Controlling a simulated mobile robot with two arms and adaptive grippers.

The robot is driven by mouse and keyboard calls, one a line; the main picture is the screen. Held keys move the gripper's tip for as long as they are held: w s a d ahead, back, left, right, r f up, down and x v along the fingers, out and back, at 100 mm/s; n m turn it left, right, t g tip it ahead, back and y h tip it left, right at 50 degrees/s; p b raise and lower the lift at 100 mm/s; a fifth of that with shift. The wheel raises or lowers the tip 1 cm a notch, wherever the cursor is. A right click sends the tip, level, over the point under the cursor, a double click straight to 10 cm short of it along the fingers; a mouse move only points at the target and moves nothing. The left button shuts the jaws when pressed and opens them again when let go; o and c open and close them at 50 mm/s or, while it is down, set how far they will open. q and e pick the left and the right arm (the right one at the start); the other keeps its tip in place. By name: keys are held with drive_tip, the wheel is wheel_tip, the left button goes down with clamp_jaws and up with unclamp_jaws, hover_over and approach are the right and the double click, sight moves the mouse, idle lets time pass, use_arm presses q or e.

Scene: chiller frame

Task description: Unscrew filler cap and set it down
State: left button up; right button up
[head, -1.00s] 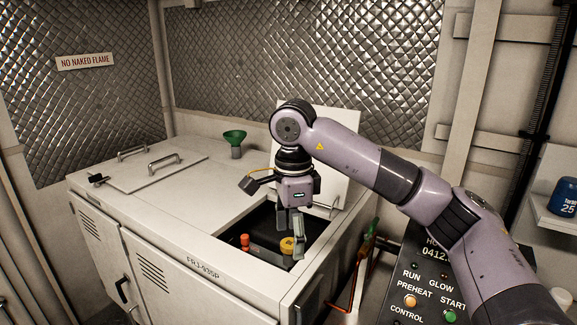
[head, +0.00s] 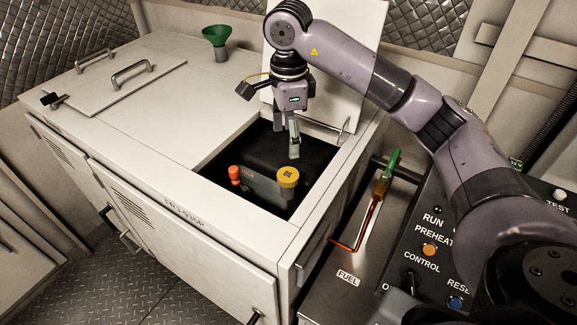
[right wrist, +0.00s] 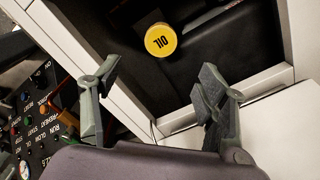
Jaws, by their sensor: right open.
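The yellow filler cap marked OIL (head: 288,178) sits upright in the dark open bay of the white cabinet. It also shows in the right wrist view (right wrist: 161,40), beyond the fingertips and a little toward the top. My right gripper (head: 294,142) points down over the bay, above and behind the cap in the head view, apart from it. In the right wrist view its two fingers (right wrist: 158,78) stand wide apart with nothing between them. My left gripper is in neither view.
An orange-red knob (head: 235,174) stands left of the cap. The raised white lid (head: 335,80) is behind my gripper. A green funnel (head: 216,38) stands on the cabinet top (head: 165,115), which has clear room. A control panel (head: 425,250) is at right.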

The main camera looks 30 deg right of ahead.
drive_tip(key=p, duration=0.1)
hover_over(288, 174)
wheel_tip(288, 174, down, 5)
drive_tip(key=shift+f, duration=0.2)
wheel_tip(288, 174, down, 5)
drive_tip(key=shift+r+p, duration=0.1)
drive_tip(key=shift+p, duration=0.55)
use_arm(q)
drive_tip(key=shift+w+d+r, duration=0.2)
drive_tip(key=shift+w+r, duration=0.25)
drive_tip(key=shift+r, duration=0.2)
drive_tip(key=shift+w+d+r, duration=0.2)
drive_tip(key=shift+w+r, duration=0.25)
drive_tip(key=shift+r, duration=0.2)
use_arm(e)
drive_tip(key=shift+f, duration=0.55)
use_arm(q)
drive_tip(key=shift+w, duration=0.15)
use_arm(e)
drive_tip(key=shift+c, duration=0.5)
drive_tip(key=c, duration=0.9)
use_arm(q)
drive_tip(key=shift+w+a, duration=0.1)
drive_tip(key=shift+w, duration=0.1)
use_arm(e)
drive_tip(key=o, duration=0.9)
